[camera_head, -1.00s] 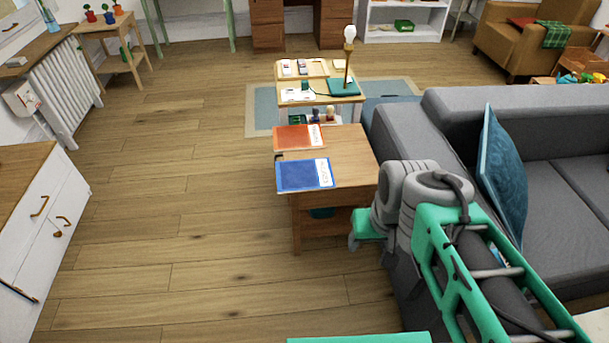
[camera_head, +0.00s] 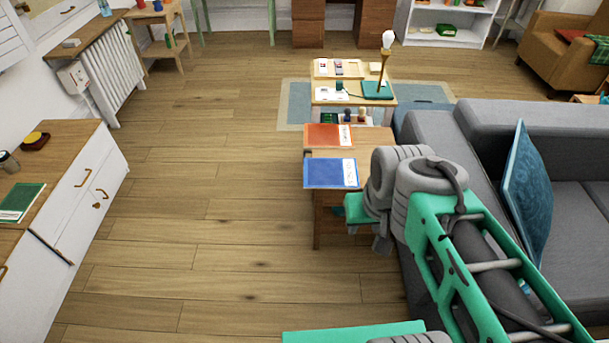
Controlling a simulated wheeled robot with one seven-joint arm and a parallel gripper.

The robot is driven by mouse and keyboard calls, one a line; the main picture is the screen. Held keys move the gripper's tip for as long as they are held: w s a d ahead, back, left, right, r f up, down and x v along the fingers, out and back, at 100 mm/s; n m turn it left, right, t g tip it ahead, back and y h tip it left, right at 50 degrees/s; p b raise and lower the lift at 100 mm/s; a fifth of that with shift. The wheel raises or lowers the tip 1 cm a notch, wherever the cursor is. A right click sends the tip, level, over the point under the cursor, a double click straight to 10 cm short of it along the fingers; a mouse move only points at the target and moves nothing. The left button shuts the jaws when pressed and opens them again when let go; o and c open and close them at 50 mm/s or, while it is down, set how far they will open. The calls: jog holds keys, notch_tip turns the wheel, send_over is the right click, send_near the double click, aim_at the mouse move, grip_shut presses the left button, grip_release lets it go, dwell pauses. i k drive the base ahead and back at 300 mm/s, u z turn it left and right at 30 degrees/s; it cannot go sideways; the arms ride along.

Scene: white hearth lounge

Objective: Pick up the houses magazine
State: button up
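Two magazines lie flat on a small wooden side table (camera_head: 378,141). The blue magazine (camera_head: 325,173), with a white strip on its right, lies at the near edge and slightly overhangs the left side. The orange magazine (camera_head: 322,136), also with a white strip, lies behind it. The print is too small to read, so I cannot tell which is the houses magazine. My gripper (camera_head: 368,222) shows partly below the grey wrist, right of the blue magazine and in front of the table. My arm hides much of it, and its finger opening is not clear.
A grey sofa (camera_head: 440,150) with a blue cushion (camera_head: 527,185) stands right of the table. A low table (camera_head: 325,99) with a lamp (camera_head: 382,75) stands behind. A white cabinet (camera_head: 85,200) with a green book (camera_head: 20,202) is at left. The wooden floor between is clear.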

aim_at(318, 173)
jog(key=u, duration=1.65)
jog(key=i, duration=3.6)
jog(key=z, duration=2.55)
